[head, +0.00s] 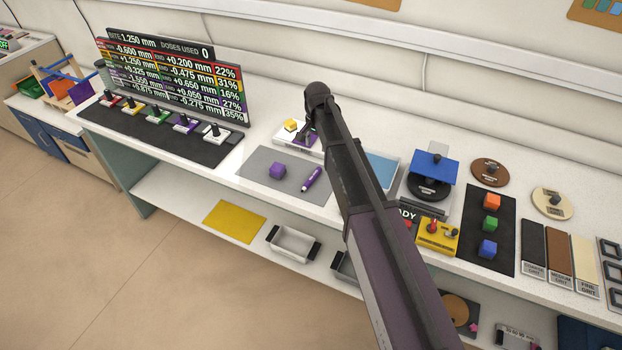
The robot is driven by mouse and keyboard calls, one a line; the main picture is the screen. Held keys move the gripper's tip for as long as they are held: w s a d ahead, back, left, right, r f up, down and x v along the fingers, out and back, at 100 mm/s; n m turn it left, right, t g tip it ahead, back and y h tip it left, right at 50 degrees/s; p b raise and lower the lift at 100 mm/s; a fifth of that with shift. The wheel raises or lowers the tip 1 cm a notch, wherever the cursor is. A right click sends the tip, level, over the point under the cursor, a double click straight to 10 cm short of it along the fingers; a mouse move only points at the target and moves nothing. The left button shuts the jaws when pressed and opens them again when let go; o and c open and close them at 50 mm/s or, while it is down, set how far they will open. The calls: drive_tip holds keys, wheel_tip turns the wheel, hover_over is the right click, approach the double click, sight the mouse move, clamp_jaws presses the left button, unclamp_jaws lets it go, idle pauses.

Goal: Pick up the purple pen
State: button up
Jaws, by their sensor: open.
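The purple pen (312,180) lies at a slant on a grey mat (256,183) on the white bench, in the head view. It is left of my dark arm and apart from the purple cube (277,171) on the same mat. The whole pen seems to show. My arm rises from the lower right and crosses in front of the bench. I cannot make out my gripper's fingers, and nothing is seen touching the pen.
A white tray (283,140) with a yellow block stands behind the mat. A display board (175,80) and a row of levers are at left. A blue-topped device (434,167) and a dark mat of coloured cubes (511,236) are at right. Bins sit on the lower shelf (165,195).

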drive_tip(key=b, duration=0.8)
hover_over(315, 173)
drive_tip(key=shift+d+f, duration=0.1)
drive_tip(key=shift+f, duration=4.15)
drive_tip(key=shift+f+b, duration=2.6)
drive_tip(key=shift+b, duration=0.2)
drive_tip(key=shift+c, duration=0.2)
clamp_jaws()
